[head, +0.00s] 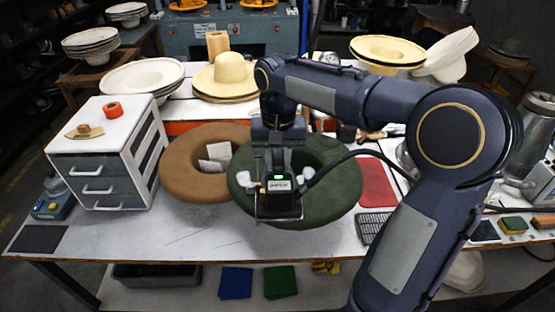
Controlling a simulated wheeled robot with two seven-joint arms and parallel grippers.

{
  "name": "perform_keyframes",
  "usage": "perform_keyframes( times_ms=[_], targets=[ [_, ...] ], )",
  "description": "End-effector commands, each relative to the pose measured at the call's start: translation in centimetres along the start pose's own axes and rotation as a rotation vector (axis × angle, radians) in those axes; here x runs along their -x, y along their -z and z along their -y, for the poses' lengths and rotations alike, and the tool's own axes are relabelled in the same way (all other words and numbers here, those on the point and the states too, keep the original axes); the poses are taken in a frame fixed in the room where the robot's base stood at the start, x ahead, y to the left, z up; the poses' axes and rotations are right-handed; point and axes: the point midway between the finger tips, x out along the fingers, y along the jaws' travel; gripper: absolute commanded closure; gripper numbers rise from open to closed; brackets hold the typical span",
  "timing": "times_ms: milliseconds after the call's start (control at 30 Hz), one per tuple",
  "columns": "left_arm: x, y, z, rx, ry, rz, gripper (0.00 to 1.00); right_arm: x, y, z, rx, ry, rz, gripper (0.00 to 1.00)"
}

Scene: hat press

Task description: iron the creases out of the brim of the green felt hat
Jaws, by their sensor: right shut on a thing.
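The green felt hat (330,203) lies on the table in the middle of the head view, its brim a wide dark green ring. My right gripper (278,178) is in front of its left part and is shut on a black iron (280,203) with a small green light. The iron is over the front left of the brim; I cannot tell whether it touches the felt. A black cord runs from it to the right. The gripper and iron hide part of the hat. Any creases are too small to tell. My left gripper is not in view.
A brown felt hat (183,180) lies close on the left, with a pale card in it. A white drawer cabinet (100,145) stands further left. A red mat (377,183) and a dark grille (372,228) are to the right. The table front left (180,235) is clear.

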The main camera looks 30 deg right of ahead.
Motion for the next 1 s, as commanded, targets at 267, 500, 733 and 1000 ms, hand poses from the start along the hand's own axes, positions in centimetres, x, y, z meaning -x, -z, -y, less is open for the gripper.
perform_keyframes(
  times_ms=[267,500,733,1000],
  targets=[
    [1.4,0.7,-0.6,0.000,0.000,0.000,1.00,2.0,0.2,-0.1,0.000,0.004,-0.006,1.00],
    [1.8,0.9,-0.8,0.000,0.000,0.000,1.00,2.6,0.3,-0.2,0.001,0.004,-0.006,1.00],
    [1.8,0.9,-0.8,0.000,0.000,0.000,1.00,2.5,0.3,-0.2,0.001,0.004,-0.006,1.00],
    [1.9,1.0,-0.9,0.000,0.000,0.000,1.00,2.6,0.6,-0.4,-0.032,0.005,-0.006,1.00]
  ],
)
